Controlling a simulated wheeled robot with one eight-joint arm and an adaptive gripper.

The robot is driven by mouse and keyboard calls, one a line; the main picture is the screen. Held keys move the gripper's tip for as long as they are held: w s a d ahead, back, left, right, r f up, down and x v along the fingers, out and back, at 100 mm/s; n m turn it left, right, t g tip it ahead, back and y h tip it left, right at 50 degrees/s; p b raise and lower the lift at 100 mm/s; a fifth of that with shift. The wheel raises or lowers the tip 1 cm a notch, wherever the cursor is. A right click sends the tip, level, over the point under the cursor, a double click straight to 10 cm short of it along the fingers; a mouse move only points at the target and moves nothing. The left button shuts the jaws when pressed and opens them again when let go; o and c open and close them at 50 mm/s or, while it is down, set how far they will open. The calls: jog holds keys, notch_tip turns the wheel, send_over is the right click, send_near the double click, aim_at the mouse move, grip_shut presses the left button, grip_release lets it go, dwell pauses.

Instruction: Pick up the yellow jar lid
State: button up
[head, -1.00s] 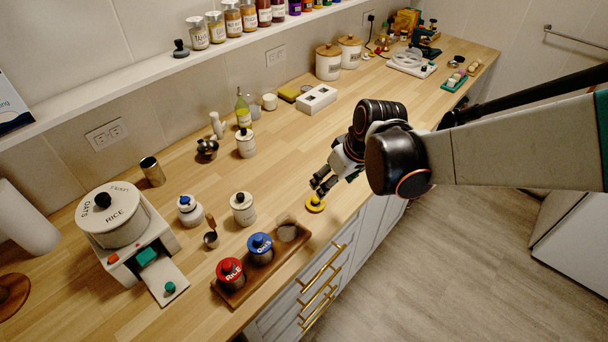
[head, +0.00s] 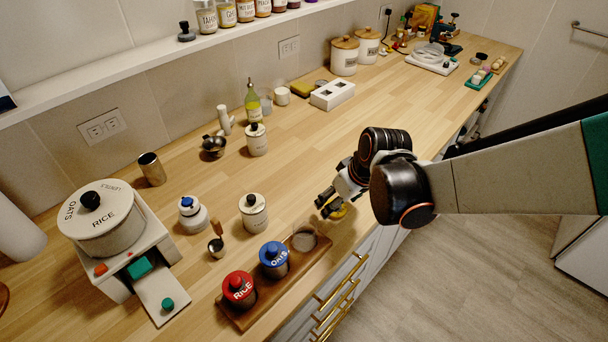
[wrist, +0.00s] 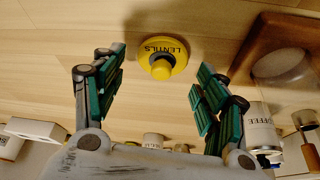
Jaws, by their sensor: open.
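The yellow jar lid (wrist: 163,57), marked LENTILS and with a round knob, lies on the wooden counter in the wrist view. In the head view the yellow lid (head: 340,211) is partly hidden by my gripper (head: 328,204), close to the counter's front edge. My gripper (wrist: 158,92) is open and empty, its two green-padded fingers spread to either side of the lid's line. In the wrist view the lid sits just beyond the fingertips, between them. I cannot tell the exact gap between fingers and lid.
A wooden tray (head: 241,315) left of my gripper holds a red-lidded RICE jar (head: 238,288), a blue-lidded jar (head: 273,259) and a clear open jar (head: 304,238). A white canister (head: 253,212) stands behind.

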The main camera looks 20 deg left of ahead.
jog(key=shift+a+f, duration=0.1)
jog(key=shift+f, duration=0.2)
jog(key=c, duration=0.9)
jog(key=shift+c, duration=0.2)
jog(key=shift+r, duration=0.1)
